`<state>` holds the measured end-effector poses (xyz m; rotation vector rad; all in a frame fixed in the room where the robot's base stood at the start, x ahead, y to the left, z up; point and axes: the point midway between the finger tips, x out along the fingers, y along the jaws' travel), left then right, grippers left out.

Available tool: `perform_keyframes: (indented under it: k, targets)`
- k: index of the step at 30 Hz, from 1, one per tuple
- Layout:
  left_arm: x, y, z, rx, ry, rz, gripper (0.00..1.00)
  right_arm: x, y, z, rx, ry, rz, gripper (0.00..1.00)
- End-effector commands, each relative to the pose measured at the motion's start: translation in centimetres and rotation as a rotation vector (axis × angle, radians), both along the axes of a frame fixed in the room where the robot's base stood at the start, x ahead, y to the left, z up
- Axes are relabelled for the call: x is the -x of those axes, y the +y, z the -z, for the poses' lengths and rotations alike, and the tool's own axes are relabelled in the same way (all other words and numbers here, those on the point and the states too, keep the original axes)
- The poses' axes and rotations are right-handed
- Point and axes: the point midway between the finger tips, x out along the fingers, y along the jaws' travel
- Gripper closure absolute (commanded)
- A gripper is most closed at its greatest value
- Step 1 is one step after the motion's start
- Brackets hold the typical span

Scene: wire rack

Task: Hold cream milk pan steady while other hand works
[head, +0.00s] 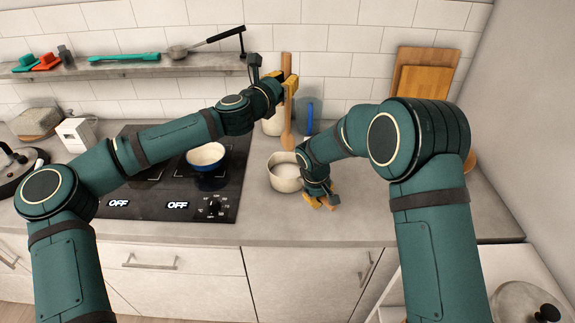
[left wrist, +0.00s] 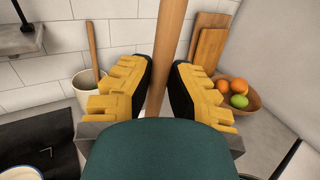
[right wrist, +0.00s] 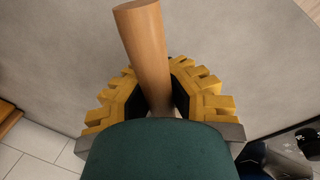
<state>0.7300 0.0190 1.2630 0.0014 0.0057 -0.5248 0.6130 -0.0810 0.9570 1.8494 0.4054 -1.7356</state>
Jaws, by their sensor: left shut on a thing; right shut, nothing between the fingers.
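The cream milk pan (head: 281,183) stands on the counter right of the hob, its inside pale. My right gripper (head: 324,203) is low beside the pan's right front side. In the right wrist view a thick wooden handle (right wrist: 142,45) lies in line with the right fingers (right wrist: 161,95), which are shut without a hold on it. My left gripper (head: 287,85) is shut on an upright long wooden utensil (head: 287,125) and holds it behind the pan. Its shaft (left wrist: 170,40) runs between the left fingers (left wrist: 162,90). The utensil's lower end is partly hidden by the pan area.
A blue pan (head: 208,170) with a cream inside sits on the black hob (head: 150,200). A pale crock (left wrist: 88,97) with a wooden utensil, a blue item (head: 308,115), cutting boards (head: 425,75) and a fruit bowl (left wrist: 245,100) stand behind. The counter's right part is clear.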

Motion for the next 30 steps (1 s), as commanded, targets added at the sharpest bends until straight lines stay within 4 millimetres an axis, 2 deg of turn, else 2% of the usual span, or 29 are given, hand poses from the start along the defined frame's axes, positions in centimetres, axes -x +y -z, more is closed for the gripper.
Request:
perform_keyframes:
  k: [10, 11, 12, 14, 24, 30]
  targets:
    - [0.0, 0.0, 0.0, 0.0, 0.0, 0.0, 1.0, 0.0, 0.0, -0.1, 0.0, -0.002, 0.0, 1.0]
    - [0.0, 0.0, 0.0, 0.0, 0.0, 0.0, 1.0, 0.0, 0.0, -0.1, 0.0, -0.002, 0.0, 0.93]
    - [0.0, 0.0, 0.0, 0.0, 0.0, 0.0, 1.0, 0.0, 0.0, -0.1, 0.0, -0.002, 0.0, 0.79]
    - [0.0, 0.0, 0.0, 0.0, 0.0, 0.0, 1.0, 0.0, 0.0, -0.1, 0.0, -0.001, 0.0, 0.61]
    - [0.0, 0.0, 0.0, 0.0, 0.0, 0.0, 1.0, 0.0, 0.0, -0.2, -0.001, -0.001, 0.0, 0.61]
    - [0.0, 0.0, 0.0, 0.0, 0.0, 0.0, 1.0, 0.2, 0.5, -2.6, -0.001, -0.004, -0.001, 0.61]
